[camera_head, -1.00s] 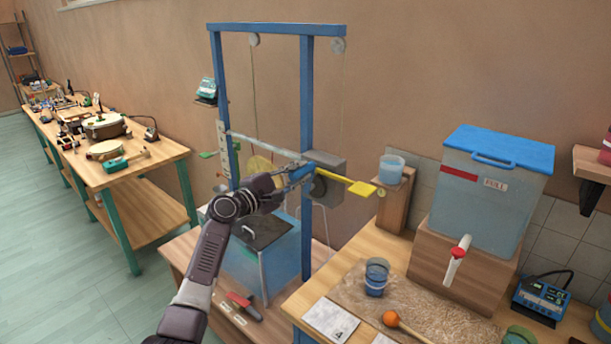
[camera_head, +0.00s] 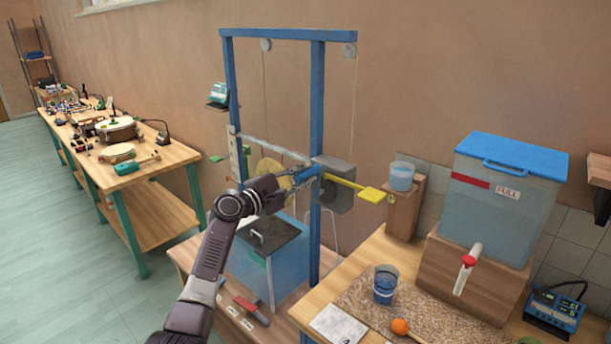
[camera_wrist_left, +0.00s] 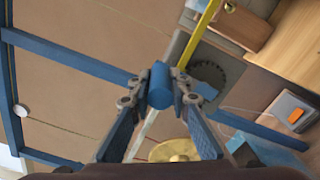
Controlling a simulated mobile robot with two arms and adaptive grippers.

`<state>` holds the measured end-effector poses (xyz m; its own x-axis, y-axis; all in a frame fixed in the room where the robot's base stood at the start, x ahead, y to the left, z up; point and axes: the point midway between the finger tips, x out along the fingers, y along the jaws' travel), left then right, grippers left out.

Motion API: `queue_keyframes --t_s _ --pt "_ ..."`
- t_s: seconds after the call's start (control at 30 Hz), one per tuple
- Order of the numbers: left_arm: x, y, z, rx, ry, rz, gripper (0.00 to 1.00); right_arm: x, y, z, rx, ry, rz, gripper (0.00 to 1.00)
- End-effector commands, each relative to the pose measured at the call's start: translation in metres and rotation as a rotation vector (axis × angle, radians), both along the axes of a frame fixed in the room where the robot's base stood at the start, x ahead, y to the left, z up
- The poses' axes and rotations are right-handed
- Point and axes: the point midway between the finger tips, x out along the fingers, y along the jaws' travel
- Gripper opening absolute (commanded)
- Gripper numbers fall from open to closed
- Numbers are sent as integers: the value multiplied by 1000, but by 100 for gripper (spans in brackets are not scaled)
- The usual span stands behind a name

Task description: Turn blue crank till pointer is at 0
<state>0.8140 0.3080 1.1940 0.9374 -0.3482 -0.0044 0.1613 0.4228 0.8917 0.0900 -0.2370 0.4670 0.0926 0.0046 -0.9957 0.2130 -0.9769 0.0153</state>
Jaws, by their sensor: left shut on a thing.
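The blue crank's handle (camera_head: 306,175) sticks out beside a grey box on the blue frame. My left gripper (camera_head: 288,184) is shut on this handle. In the left wrist view the blue handle (camera_wrist_left: 160,86) sits between the two fingers of the left gripper (camera_wrist_left: 160,94). A pale upright scale (camera_head: 235,155) is at the frame's left post. Its marks are too small to read, and I cannot make out where the pointer stands. My right gripper is not in view.
The blue frame (camera_head: 317,120) stands around the crank. A yellow lever (camera_head: 362,192) juts right from the grey box (camera_head: 334,194). A clear tank (camera_head: 265,265) is below my left gripper. A blue-lidded tank (camera_head: 490,210) and a blue cup (camera_head: 385,285) are at right.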

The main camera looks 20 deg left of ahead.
Motion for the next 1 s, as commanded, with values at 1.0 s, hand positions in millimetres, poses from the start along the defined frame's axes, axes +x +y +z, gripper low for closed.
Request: queue_keyframes --t_s 1.0 --pt "-69 32 2 3 -7 14 35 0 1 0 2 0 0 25"
